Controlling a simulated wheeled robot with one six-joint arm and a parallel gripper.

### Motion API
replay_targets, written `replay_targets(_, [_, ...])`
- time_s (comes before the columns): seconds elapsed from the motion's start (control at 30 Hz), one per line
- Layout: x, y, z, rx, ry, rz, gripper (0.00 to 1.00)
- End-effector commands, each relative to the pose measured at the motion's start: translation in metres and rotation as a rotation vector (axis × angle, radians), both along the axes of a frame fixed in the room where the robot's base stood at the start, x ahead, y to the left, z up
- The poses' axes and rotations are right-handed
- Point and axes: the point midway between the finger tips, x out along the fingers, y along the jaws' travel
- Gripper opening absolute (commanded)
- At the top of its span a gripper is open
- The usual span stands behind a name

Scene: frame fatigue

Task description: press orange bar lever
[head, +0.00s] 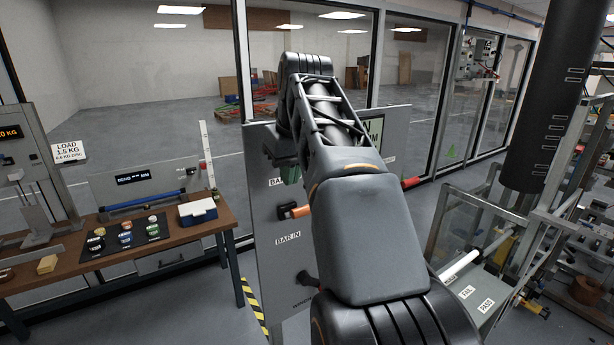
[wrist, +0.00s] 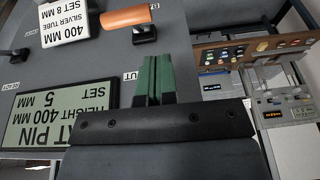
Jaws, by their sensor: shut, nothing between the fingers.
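The orange bar lever (head: 298,211) sticks out from a grey upright panel (head: 265,262), between a partly hidden "BAR" label and a "BAR IN" label (head: 288,238). In the wrist view the orange lever (wrist: 126,17) lies at the top, on a black mount. My gripper (head: 291,176) has green fingers and is in front of the panel, above the lever in the head view. In the wrist view my gripper (wrist: 154,60) has its fingers together and empty, with a gap between them and the lever. My arm hides much of the panel.
A red handle (head: 411,182) juts out at the panel's right side. A dark knob (head: 308,282) is low on the panel. A wooden bench (head: 120,255) with small weights and a blue-white box (head: 197,211) stands left. A framed machine (head: 480,240) stands right.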

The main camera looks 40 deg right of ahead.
Motion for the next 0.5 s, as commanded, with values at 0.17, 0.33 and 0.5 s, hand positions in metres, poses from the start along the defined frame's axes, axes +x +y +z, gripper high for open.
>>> replay_targets(0.17, [-0.015, -0.023, 0.045, -0.011, -0.009, -0.011, 0.00])
replay_targets(0.33, [-0.027, -0.032, 0.067, -0.017, -0.009, -0.009, 0.00])
replay_targets(0.5, [-0.031, -0.035, 0.073, -0.019, -0.008, -0.010, 0.00])
